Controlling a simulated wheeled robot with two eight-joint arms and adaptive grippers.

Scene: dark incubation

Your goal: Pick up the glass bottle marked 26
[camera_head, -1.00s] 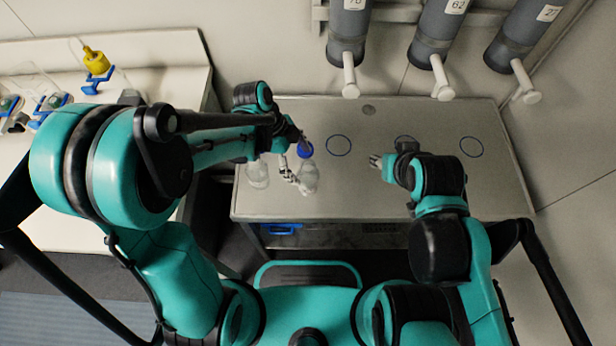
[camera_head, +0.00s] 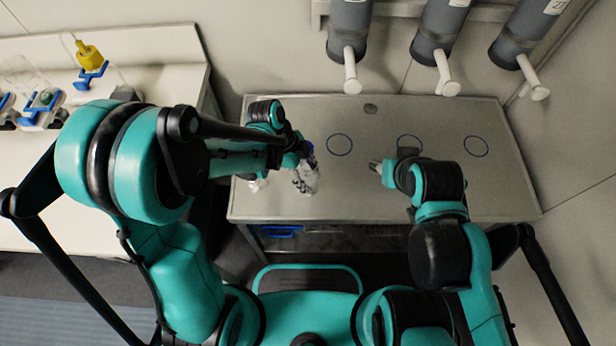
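A clear glass bottle (camera_head: 312,182) with a blue cap stands on the metal bench, left of the marked rings; no number on it can be read. My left gripper (camera_head: 302,180) is at this bottle and overlaps it in the picture. Its wrist hides most of the cap, and I cannot tell whether the fingers touch or grip the glass. A second clear glass vessel (camera_head: 258,186) stands to the left, mostly hidden by my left arm. My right gripper (camera_head: 376,166) is over the middle of the bench, apart from the bottles; its opening is unclear.
The metal bench (camera_head: 450,195) has several blue rings and is clear at right. Grey cylinders (camera_head: 437,30) with white spouts hang above its back edge.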

